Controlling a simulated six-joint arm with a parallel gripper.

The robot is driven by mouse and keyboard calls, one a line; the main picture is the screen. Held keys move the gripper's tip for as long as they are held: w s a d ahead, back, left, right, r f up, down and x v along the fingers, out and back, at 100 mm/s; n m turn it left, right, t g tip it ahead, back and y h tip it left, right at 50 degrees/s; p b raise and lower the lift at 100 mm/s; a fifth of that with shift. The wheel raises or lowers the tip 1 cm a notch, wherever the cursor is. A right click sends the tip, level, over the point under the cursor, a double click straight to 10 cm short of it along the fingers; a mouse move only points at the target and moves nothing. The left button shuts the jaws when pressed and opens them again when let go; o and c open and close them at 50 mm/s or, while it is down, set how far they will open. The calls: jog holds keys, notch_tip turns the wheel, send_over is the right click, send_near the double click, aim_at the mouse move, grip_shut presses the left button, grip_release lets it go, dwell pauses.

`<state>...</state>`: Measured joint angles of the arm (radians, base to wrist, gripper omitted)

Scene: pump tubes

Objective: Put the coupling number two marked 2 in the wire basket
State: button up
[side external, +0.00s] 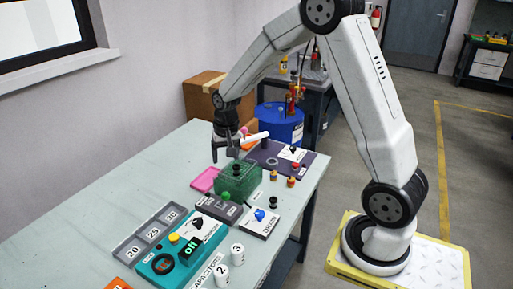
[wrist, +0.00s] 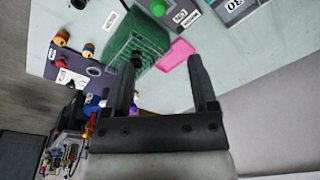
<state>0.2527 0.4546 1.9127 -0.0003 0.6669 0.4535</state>
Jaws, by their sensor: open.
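The green wire basket (side external: 250,182) stands on the table below my gripper; it also shows in the wrist view (wrist: 128,33). A dark round piece (side external: 237,169) shows at the basket, seemingly inside it; in the wrist view a dark piece (wrist: 138,60) shows by the left fingertip. I cannot read a number on it. My gripper (side external: 225,153) is open above the basket; its fingers are apart with nothing between them in the wrist view (wrist: 166,62). A small black piece (side external: 273,202) stands right of the basket. White cylinders marked 2 (side external: 221,271) and 3 (side external: 238,254) stand at the front.
A pink tray (side external: 204,179) lies left of the basket. Yellow-and-dark pieces (side external: 291,181) stand to its right, near a purple-grey panel (side external: 310,160). A teal box (side external: 165,262) with a lit display and grey numbered trays (side external: 134,251) are nearer. The table's left side is clear.

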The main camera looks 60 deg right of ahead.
jog(key=s+a+n+t, duration=0.1)
jog(key=s+a+n, duration=0.7)
jog(key=s+a, duration=0.3)
jog(key=s, duration=0.4)
